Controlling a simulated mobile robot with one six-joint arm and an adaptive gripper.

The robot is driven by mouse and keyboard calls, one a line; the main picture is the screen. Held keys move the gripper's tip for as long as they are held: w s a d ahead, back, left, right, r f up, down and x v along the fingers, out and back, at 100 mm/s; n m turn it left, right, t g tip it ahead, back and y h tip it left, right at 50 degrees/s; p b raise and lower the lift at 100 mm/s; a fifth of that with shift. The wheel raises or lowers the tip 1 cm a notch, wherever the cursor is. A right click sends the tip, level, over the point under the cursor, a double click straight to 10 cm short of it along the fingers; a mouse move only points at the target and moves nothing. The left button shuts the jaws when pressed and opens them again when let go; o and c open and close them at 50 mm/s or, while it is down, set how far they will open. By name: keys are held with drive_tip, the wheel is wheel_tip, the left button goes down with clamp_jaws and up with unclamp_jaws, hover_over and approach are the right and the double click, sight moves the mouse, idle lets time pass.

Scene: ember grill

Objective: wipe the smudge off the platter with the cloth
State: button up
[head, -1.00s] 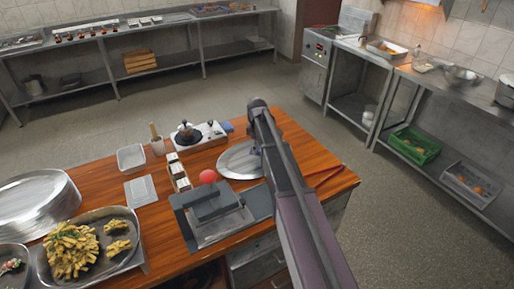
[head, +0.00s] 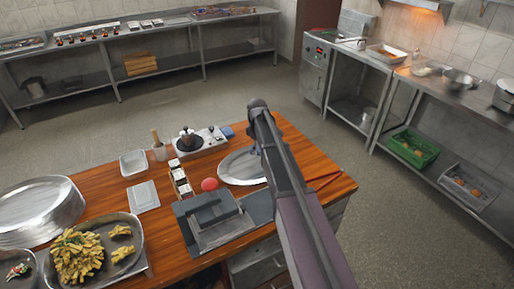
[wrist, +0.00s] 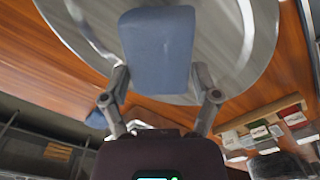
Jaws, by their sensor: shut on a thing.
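The silver oval platter (head: 236,167) lies on the wooden counter, partly behind my arm in the head view. In the wrist view the platter (wrist: 245,50) fills much of the upper picture. My gripper (wrist: 161,84) is shut on the blue cloth (wrist: 157,45), which looks like a folded pad and lies in front of the platter. I cannot tell whether the cloth touches the platter. I cannot make out the smudge in either view.
Left of the platter are a red ball (head: 209,184), a row of small boxes (head: 181,183) and a grey device (head: 212,218). A hot plate with a pot (head: 190,140) stands behind. Red sticks (head: 326,179) lie to the right. A food tray (head: 125,225) is at the front left.

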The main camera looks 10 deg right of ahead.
drive_tip(key=shift+r+p, duration=1.15)
drive_tip(key=shift+r, duration=0.2)
drive_tip(key=shift+f, duration=0.1)
drive_tip(key=shift+w+f+b, duration=0.1)
drive_tip(key=shift+f+b, duration=0.3)
drive_tip(key=shift+b, duration=0.1)
